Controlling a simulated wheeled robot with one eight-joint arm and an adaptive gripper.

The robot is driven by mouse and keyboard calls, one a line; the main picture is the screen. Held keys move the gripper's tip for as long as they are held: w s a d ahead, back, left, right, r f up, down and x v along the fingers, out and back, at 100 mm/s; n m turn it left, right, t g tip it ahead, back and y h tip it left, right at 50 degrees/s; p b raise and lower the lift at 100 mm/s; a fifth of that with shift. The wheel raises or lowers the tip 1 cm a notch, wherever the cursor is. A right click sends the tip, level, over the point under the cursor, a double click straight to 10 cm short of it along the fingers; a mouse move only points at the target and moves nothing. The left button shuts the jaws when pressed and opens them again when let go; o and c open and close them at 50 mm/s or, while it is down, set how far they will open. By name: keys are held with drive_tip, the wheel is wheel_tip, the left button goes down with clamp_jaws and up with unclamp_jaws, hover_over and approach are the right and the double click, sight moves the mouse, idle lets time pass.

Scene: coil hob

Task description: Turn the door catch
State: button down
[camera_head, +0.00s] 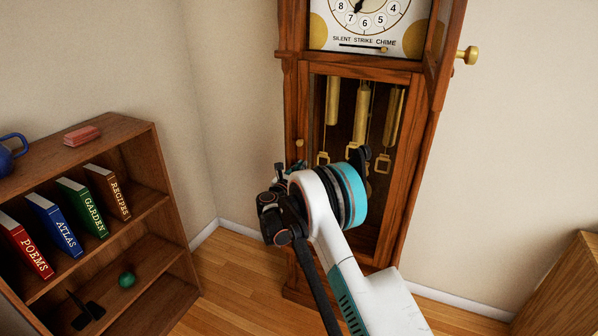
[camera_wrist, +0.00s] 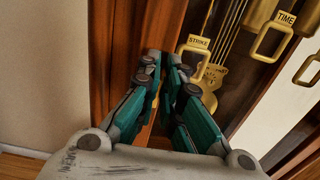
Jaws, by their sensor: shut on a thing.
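The tall wooden clock case (camera_head: 421,152) stands against the wall, with its lower glazed door (camera_head: 304,112) looking closed in the head view. A small brass knob (camera_head: 300,142) shows on the door's left stile, just above my wrist. In the wrist view my gripper (camera_wrist: 163,62) is at that wooden stile, with its teal fingers drawn close together at the tips. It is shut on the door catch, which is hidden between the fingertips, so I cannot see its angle. My arm covers the lower left of the door in the head view.
Brass weights and pulleys, with a STRIKE tag (camera_wrist: 199,42) and a TIME tag (camera_wrist: 286,18), hang inside to the right of my fingers. A bookshelf (camera_head: 130,127) stands at left. Another brass knob (camera_head: 467,55) sticks out from the case's right side. A wooden piece (camera_head: 565,290) stands lower right.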

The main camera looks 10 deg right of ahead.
drive_tip(key=shift+m, duration=0.3)
drive_tip(key=shift+s+d+f+m, duration=0.2)
drive_tip(key=shift+f+m, duration=0.1)
drive_tip(key=shift+m, duration=2.55)
drive_tip(key=shift+s+d+f+m, duration=0.15)
drive_tip(key=shift+f+m, duration=0.1)
drive_tip(key=shift+m, duration=2.65)
drive_tip(key=shift+s+d+f+m, duration=0.1)
drive_tip(key=shift+d+f+m, duration=0.15)
drive_tip(key=shift+m, duration=2.6)
drive_tip(key=shift+a+f, duration=0.1)
drive_tip(key=c, duration=1.8)
unclamp_jaws()
drive_tip(key=shift+o, duration=0.2)
